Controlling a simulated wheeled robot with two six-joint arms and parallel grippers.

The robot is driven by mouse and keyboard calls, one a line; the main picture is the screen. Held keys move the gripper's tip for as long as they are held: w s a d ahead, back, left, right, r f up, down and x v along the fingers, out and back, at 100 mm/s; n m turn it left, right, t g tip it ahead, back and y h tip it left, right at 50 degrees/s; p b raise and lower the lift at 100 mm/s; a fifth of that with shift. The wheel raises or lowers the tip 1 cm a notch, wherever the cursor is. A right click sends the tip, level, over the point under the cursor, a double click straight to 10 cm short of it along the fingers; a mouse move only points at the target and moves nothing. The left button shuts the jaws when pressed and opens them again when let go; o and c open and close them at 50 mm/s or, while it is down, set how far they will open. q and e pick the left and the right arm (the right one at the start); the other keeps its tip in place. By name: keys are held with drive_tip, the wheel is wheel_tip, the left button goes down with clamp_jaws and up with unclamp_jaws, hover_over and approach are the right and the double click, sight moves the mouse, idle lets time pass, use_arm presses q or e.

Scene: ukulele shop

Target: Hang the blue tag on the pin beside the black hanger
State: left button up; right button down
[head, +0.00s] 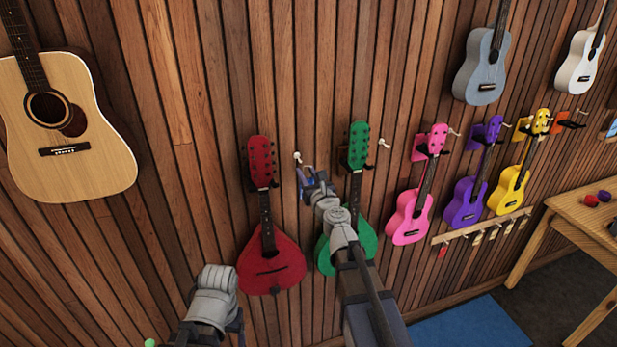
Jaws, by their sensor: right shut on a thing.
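My right gripper (307,181) is raised to the wall between the red and green instruments, just below a white pin (298,158). It is shut on a small bluish piece that looks like the blue tag (303,176), hard to tell from the dark fingers. I cannot tell whether the tag touches the pin. A black hanger (342,160) shows beside the neck of the green instrument (357,150), to the right of this pin. Another pin (384,143) is on that instrument's right. Only part of my left arm shows at the bottom; its gripper is not visible.
A red instrument (271,262) hangs close left of my right gripper. Pink (409,217), purple (464,206) and yellow (508,192) ukuleles hang to the right. A wooden rail (447,238) with small tags is below them. A wooden table (574,207) stands at the right.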

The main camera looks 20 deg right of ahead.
drive_tip(key=shift+w+a+f, duration=0.1)
drive_tip(key=shift+w+f, duration=0.05)
drive_tip(key=shift+w, duration=1.25)
drive_tip(key=shift+w+f, duration=0.1)
drive_tip(key=shift+w, duration=1.25)
drive_tip(key=shift+w+f+b, duration=0.5)
drive_tip(key=shift+w+b, duration=0.1)
drive_tip(key=shift+b, duration=0.15)
drive_tip(key=c, duration=0.5)
unclamp_jaws()
drive_tip(key=shift+s, duration=0.15)
approach(296, 161)
drive_tip(key=shift+s, duration=0.8)
